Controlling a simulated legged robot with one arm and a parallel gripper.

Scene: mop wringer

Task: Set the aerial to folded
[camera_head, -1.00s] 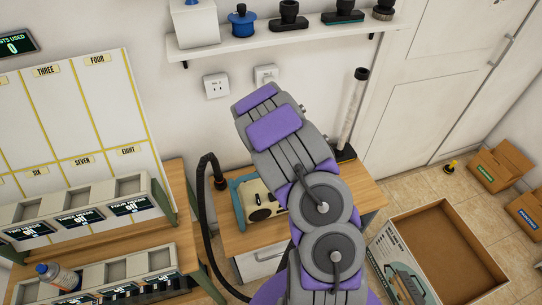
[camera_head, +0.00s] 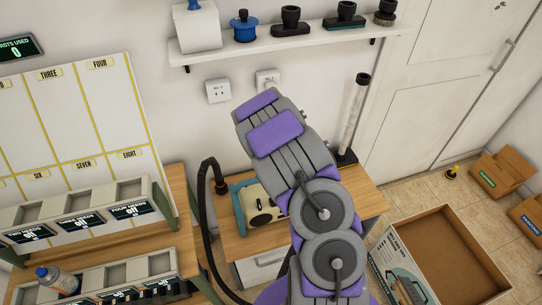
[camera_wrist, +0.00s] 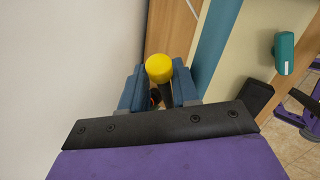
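The radio (camera_head: 265,203), cream with a blue-teal frame, stands on the wooden table, partly covered by my arm in the head view. In the wrist view its cream body (camera_wrist: 248,55) and blue edge (camera_wrist: 211,45) show at the right. A dark rod with a round yellow tip (camera_wrist: 158,68), which looks like the aerial, stands between the two blue fingers of my gripper (camera_wrist: 158,90). The rod lies close to the right finger, with a gap on the left. The gripper looks open around it. My arm hides the gripper and aerial in the head view.
A wooden table (camera_head: 240,243) carries the radio, with a black hose (camera_head: 204,215) at its left and a clear tube (camera_head: 355,115) at its back right. A shelf (camera_head: 290,45) runs above. An open carton (camera_head: 445,255) lies at right.

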